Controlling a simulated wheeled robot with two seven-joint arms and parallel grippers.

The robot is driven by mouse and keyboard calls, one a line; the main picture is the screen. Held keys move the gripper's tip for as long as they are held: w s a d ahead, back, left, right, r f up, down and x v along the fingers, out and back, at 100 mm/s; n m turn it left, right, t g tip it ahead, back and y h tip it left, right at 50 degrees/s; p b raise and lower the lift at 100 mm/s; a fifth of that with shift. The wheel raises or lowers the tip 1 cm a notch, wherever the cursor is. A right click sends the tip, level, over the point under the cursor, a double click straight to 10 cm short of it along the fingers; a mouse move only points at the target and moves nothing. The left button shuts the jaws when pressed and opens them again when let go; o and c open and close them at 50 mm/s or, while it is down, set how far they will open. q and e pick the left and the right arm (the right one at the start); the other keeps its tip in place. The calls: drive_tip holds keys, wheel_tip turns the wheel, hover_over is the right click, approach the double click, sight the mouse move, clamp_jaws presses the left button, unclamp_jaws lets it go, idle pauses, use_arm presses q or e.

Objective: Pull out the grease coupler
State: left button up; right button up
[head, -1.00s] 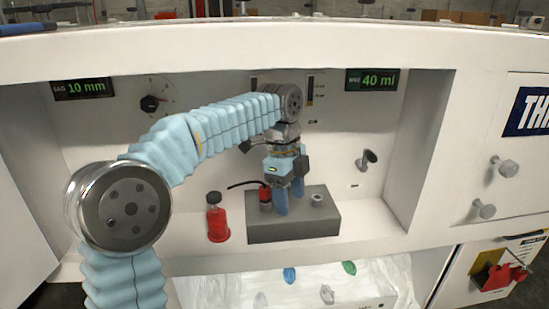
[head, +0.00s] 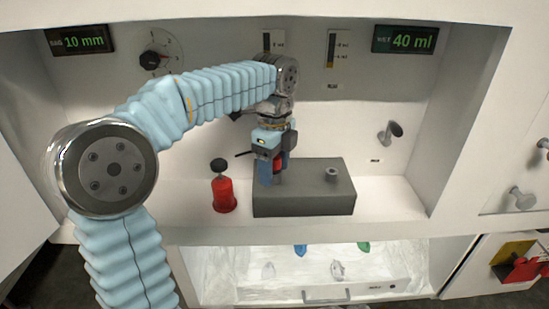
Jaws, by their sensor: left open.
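The grease coupler looks to be the small red fitting (head: 278,164) with a thin black hose, at the left end of the grey block (head: 312,200). Only a bit of its red shows; the rest is hidden by my gripper. My left gripper (head: 270,177) points down over the block's left end, its blue fingers around the red part. The fingers are open, and I cannot tell whether they touch it. A bare metal nipple (head: 331,174) stands on the right of the block. My right gripper is not in view.
A red canister with a black knob (head: 223,194) stands close left of the block. A metal knob (head: 390,132) juts from the back wall at right. The shelf right of the block is clear. An open lit drawer (head: 215,280) lies below.

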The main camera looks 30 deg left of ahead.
use_arm(q)
drive_tip(key=c, duration=0.9)
drive_tip(key=o, duration=0.9)
drive_tip(key=shift+r, duration=0.1)
